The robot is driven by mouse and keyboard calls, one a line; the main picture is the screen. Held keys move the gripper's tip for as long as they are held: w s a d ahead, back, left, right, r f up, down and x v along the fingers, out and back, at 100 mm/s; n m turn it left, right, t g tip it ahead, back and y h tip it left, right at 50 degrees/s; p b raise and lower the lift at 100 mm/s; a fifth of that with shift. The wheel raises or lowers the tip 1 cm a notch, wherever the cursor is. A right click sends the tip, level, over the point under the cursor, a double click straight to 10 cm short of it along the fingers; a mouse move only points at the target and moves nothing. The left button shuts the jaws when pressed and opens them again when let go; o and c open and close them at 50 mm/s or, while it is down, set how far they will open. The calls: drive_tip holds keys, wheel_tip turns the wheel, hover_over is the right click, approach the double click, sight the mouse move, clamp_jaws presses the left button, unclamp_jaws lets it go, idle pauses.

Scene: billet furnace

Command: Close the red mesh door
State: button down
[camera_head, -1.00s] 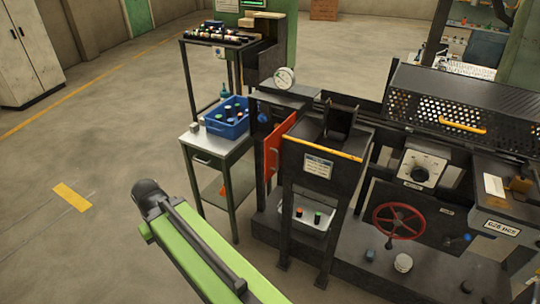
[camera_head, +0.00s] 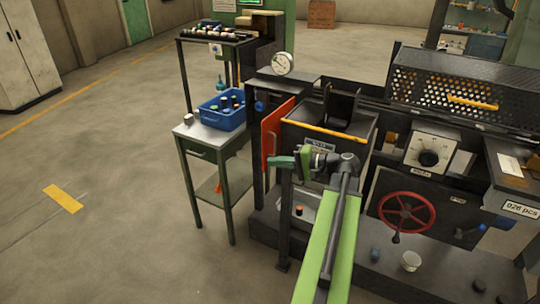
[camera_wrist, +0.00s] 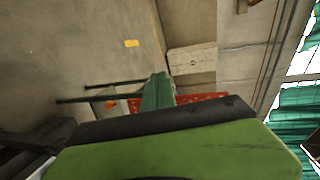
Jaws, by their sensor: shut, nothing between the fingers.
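The red mesh door (camera_head: 276,128) stands open at the left side of the black machine box, seen at a steep angle in the head view. Its red perforated face shows in the wrist view (camera_wrist: 205,98), partly behind my gripper. My gripper (camera_head: 272,161) is shut and empty, with its green fingers pointing left across the lower part of the door in the head view. The fingers also show in the wrist view (camera_wrist: 158,85), in front of the door. I cannot tell whether they touch it.
A side table (camera_head: 201,140) with a blue bin (camera_head: 221,122) stands left of the door. The black hopper with a yellow edge bar (camera_head: 325,132) is behind my arm. A red handwheel (camera_head: 407,211) is to the right. The floor at left is clear.

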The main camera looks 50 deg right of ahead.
sight(263, 139)
drive_tip(key=s+d+r+m+t+h, duration=0.2)
drive_tip(key=s+d+r+t, duration=0.1)
drive_tip(key=s+d, duration=0.5)
drive_tip(key=x, duration=1.4)
drive_tip(key=shift+w+a+r+b, duration=0.15)
drive_tip(key=shift+w+r+b, duration=0.15)
drive_tip(key=shift+b, duration=0.1)
